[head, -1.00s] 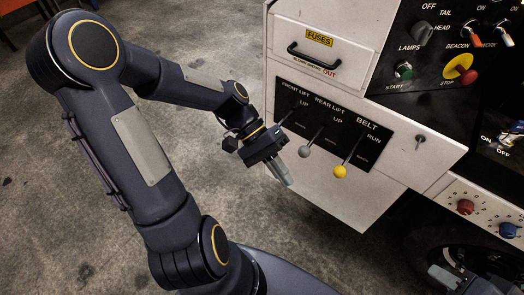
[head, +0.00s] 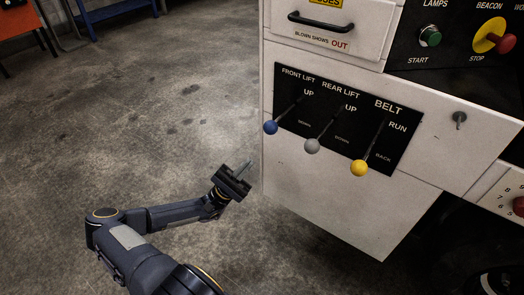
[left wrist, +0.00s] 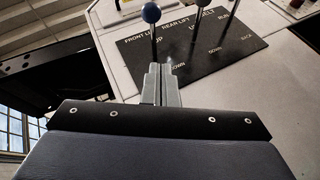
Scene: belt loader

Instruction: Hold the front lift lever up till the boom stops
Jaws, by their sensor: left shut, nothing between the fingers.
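The front lift lever with its blue knob (head: 270,127) sticks out at the left of the black lever panel (head: 345,113). It leans much like the two levers beside it. Its blue knob (left wrist: 151,13) also shows at the top of the left wrist view, beyond the fingers. My left gripper (head: 243,168) is below and left of the blue knob, apart from it, with the fingers pressed together and empty. The shut fingers show in the left wrist view (left wrist: 161,84). The boom is not in view, and neither is my right gripper.
The grey-knobbed rear lift lever (head: 312,146) and yellow-knobbed belt lever (head: 359,168) stand to the right. Above are a fuse drawer (head: 335,30), a green start button (head: 430,36) and a red stop button (head: 505,43). The floor left of the cabinet is open.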

